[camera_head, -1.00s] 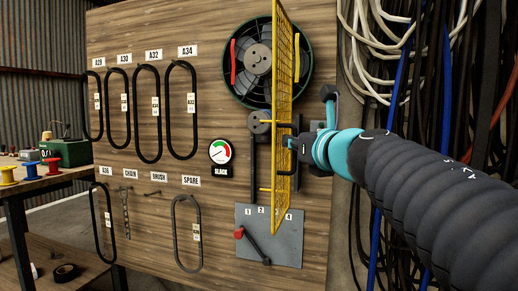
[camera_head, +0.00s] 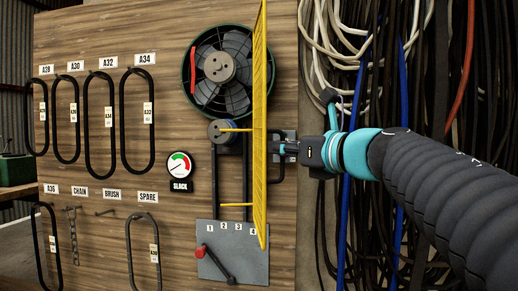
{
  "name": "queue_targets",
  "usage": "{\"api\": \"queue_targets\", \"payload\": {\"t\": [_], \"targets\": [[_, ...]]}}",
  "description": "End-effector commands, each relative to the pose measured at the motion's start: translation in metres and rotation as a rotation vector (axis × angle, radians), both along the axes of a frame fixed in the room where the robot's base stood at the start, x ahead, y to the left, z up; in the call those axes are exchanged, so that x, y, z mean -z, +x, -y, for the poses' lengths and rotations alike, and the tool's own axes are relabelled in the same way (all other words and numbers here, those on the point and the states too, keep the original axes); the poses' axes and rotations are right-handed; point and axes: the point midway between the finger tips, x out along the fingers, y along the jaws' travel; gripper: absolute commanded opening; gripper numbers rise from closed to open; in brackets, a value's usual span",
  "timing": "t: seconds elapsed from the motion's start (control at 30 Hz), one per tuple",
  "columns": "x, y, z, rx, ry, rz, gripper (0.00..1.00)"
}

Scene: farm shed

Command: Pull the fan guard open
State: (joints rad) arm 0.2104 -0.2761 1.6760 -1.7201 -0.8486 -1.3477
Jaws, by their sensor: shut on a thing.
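The yellow fan guard (camera_head: 260,110) stands swung out from the wooden board, seen nearly edge-on. Behind it on the board is the round fan (camera_head: 212,95) with a dark green rim, uncovered on its left side. Pulleys (camera_head: 222,131) and a black belt (camera_head: 246,178) show below the fan. My gripper (camera_head: 283,148) is at the guard's right face, about mid-height, shut on what seems to be its handle. The fingertips are small and partly hidden, so the exact grip is hard to see.
Hanging cables (camera_head: 400,60) crowd the right side behind my arm. A grey plate (camera_head: 232,250) numbered 1 to 4 with a red-knobbed lever (camera_head: 216,262) sits below the guard. Spare belts (camera_head: 138,122) and a gauge (camera_head: 180,166) are on the board to the left.

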Motion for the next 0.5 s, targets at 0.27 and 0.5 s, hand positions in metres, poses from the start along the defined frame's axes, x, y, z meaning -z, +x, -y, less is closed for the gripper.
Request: {"api": "queue_targets", "payload": {"t": [0.27, 0.5], "targets": [[0.0033, 0.0005, 0.0007, 0.0, -0.001, -0.005, 0.0], [0.003, 0.0006, 0.0008, 0.001, -0.001, -0.005, 0.35]]}}
